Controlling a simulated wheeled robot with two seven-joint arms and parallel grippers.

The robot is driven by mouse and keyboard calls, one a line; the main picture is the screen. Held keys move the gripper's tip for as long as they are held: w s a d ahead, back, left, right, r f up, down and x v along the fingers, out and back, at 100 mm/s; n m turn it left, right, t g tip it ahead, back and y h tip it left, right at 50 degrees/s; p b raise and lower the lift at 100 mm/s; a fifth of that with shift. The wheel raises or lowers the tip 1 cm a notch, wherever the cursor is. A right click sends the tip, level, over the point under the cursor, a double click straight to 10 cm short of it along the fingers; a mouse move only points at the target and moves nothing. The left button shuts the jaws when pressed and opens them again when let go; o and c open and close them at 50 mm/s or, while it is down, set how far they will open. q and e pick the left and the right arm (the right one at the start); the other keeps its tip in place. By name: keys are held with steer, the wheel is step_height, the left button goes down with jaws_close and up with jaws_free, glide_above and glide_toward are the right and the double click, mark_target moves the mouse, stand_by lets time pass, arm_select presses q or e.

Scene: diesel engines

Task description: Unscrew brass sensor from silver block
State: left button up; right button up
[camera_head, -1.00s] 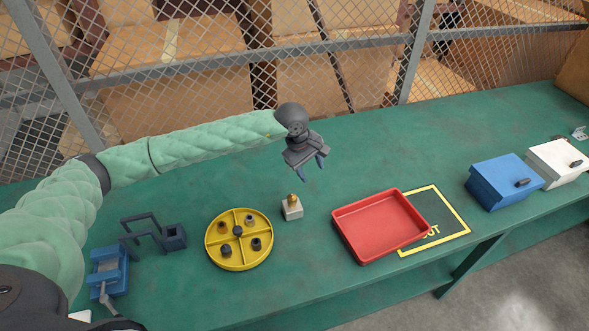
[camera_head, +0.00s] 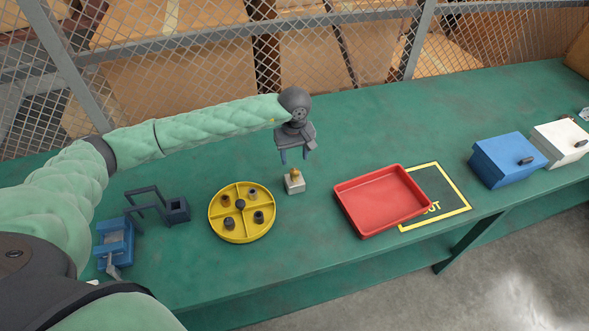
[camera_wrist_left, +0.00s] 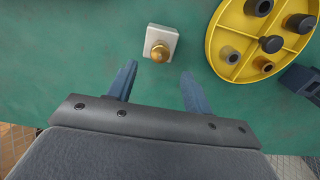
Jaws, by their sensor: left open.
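The brass sensor (camera_head: 296,173) sits upright on top of the small silver block (camera_head: 294,186), which stands on the green bench. In the left wrist view the brass sensor (camera_wrist_left: 160,52) shows from above, near the middle of the pale block (camera_wrist_left: 170,36). My left gripper (camera_head: 294,157) is open and empty, pointing down just above and behind the sensor. In the wrist view its two blue fingers (camera_wrist_left: 158,82) are spread, with their tips short of the block and the sensor lying beyond them, between their lines. My right gripper does not show.
A yellow divided round tray (camera_head: 242,238) with several dark fittings is left of the block. A red tray (camera_head: 384,230) is to the right, partly over a yellow-outlined area (camera_head: 462,207). Blue (camera_head: 505,160) and white (camera_head: 562,143) boxes stand far right. A blue vise-like fixture (camera_head: 115,245) is far left.

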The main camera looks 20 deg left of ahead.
mark_target(294, 171)
arm_select(q)
steer(key=shift+f, duration=2.45)
step_height(294, 171, down, 2)
steer(key=shift+b, duration=0.3)
steer(key=shift+f, duration=0.15)
steer(key=shift+f+b, duration=0.15)
steer(key=shift+b, duration=0.3)
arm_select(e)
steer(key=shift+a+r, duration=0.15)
arm_select(q)
steer(key=shift+c, duration=0.4)
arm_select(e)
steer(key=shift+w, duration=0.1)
arm_select(q)
jaws_close()
